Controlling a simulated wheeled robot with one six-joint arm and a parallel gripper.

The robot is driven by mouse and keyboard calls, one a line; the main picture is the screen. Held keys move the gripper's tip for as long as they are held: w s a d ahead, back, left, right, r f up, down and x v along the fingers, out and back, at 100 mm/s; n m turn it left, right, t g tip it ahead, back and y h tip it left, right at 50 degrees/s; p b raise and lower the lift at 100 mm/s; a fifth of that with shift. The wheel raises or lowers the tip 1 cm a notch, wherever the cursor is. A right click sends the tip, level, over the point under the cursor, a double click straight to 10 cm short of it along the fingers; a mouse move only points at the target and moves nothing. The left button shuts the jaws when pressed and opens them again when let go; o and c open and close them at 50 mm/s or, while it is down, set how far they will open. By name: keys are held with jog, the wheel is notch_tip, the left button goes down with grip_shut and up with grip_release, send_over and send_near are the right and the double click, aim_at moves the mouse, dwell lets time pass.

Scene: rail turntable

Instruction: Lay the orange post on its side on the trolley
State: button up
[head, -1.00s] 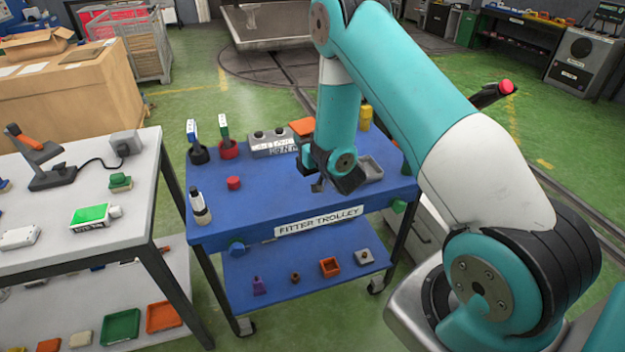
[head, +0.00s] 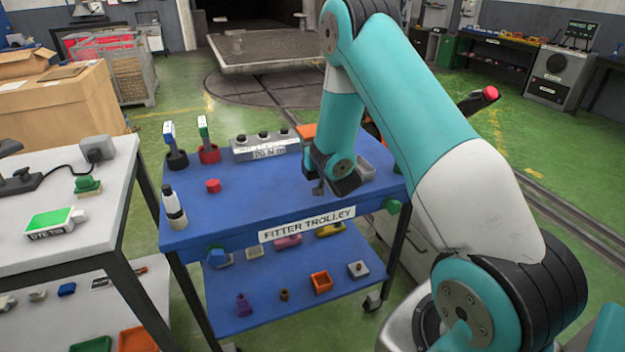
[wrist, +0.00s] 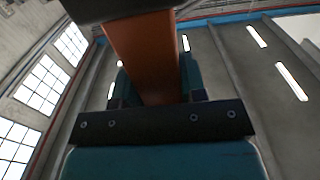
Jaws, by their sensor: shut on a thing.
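In the wrist view the orange post (wrist: 145,50), brownish in shadow, sits between the fingers of my gripper (wrist: 153,88), which is shut on it. Its ends are not clear there. In the head view the arm hides most of the gripper, over the right part of the blue trolley (head: 245,208). An orange patch (head: 307,131) shows just left of the arm; I cannot tell if it is the held post or another thing. The height of the post above the trolley top is hidden.
On the trolley stand a white-and-black bottle (head: 174,210), a red knob (head: 213,186), two upright tools in holders, a grey control box (head: 265,145) and a grey tray (head: 364,168). The front middle of the top is clear. A white bench (head: 100,215) stands close at left.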

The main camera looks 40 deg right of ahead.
jog(key=shift+f+b, duration=0.4)
jog(key=shift+f, duration=2.9)
jog(key=shift+f, duration=0.15)
jog(key=o, duration=1)
